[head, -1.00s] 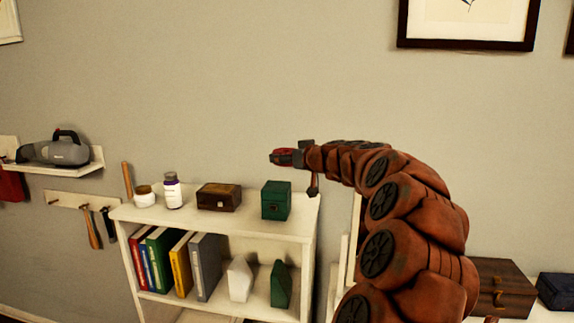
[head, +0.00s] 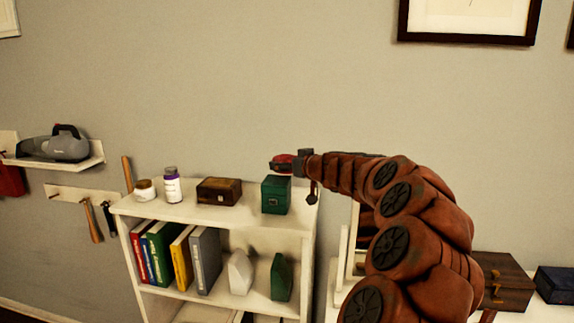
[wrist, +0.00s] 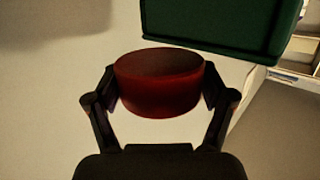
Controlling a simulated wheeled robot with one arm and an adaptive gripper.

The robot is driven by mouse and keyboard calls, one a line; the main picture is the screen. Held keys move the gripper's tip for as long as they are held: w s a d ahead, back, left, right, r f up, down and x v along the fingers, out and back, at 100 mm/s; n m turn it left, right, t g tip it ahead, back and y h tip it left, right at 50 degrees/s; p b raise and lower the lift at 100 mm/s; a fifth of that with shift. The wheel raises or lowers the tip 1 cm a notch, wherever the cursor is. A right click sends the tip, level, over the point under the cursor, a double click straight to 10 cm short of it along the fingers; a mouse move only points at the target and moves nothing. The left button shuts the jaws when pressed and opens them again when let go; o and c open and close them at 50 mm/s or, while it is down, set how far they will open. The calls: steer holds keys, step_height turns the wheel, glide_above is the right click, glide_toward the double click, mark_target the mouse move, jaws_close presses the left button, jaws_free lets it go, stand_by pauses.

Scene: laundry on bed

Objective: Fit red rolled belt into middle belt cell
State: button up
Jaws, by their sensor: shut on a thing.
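The red rolled belt (wrist: 160,85) is a short, dark red cylinder in the wrist view. My gripper (wrist: 160,92) is shut on it, with one finger against each side. In the head view the belt (head: 283,161) shows as a small red shape at the tip of my gripper (head: 293,162). It is in front of or above the green box (head: 275,196) on the shelf top; the exact gap cannot be told. The green box (wrist: 225,25) also shows just beyond the belt in the wrist view. I cannot make out the middle belt cell in any view.
The white bookshelf (head: 232,225) carries a brown box (head: 219,191), a purple-labelled bottle (head: 172,185) and a jar (head: 145,190) on top. Books and bookends stand on the shelf below. A dark wooden case (head: 505,281) and a dark blue box (head: 556,284) are at the right.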

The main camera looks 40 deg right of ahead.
steer(key=shift+f+b, duration=0.4)
steer(key=shift+b, duration=0.2)
steer(key=o, duration=1.1)
steer(key=shift+o, duration=0.2)
steer(key=shift+r, duration=0.15)
steer(key=shift+r+p, duration=0.7)
steer(key=shift+p, duration=0.55)
steer(key=b+v, duration=0.4)
steer(key=v, duration=0.8)
steer(key=shift+f, duration=0.2)
